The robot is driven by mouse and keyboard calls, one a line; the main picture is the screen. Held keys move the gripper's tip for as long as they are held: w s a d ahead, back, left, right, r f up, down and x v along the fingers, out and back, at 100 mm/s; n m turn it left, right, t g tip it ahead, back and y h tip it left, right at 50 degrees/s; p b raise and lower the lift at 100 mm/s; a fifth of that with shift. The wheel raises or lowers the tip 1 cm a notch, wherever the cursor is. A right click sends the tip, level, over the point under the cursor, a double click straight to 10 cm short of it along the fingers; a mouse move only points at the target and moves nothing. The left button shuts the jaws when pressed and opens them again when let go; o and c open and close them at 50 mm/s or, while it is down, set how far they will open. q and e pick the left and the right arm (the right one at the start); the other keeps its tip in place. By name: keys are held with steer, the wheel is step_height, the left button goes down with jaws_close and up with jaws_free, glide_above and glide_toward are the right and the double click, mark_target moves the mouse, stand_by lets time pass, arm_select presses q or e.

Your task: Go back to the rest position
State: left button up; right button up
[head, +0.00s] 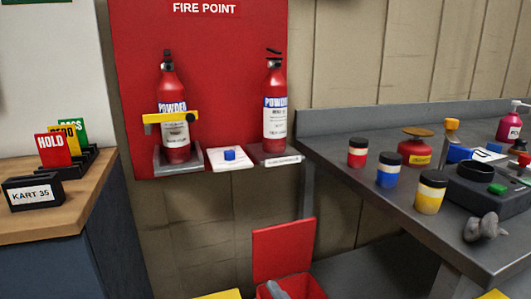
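Neither of my grippers shows in the head view. A red fire extinguisher (172,95) stands upright at the left of the red fire point board (225,60), on a grey bracket (178,164). A yellow bar (171,117) crosses its front. A second red extinguisher (274,85) stands upright to the right on a grey shelf (262,157). Between them is a white card (219,163) with a small blue object (230,155) on it.
At left, a wooden-topped counter (40,225) holds a KART 35 block (33,193) and HOLD, REDO and PASS cards (53,150). At right, a grey bench (360,200) carries several jars and tools. An open red bin (284,250) stands low between them.

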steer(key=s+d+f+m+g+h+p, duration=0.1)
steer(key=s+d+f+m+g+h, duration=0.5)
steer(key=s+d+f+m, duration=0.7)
arm_select(q)
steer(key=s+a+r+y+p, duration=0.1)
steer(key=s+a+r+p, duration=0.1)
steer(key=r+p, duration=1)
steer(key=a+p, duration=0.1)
steer(key=p, duration=0.3)
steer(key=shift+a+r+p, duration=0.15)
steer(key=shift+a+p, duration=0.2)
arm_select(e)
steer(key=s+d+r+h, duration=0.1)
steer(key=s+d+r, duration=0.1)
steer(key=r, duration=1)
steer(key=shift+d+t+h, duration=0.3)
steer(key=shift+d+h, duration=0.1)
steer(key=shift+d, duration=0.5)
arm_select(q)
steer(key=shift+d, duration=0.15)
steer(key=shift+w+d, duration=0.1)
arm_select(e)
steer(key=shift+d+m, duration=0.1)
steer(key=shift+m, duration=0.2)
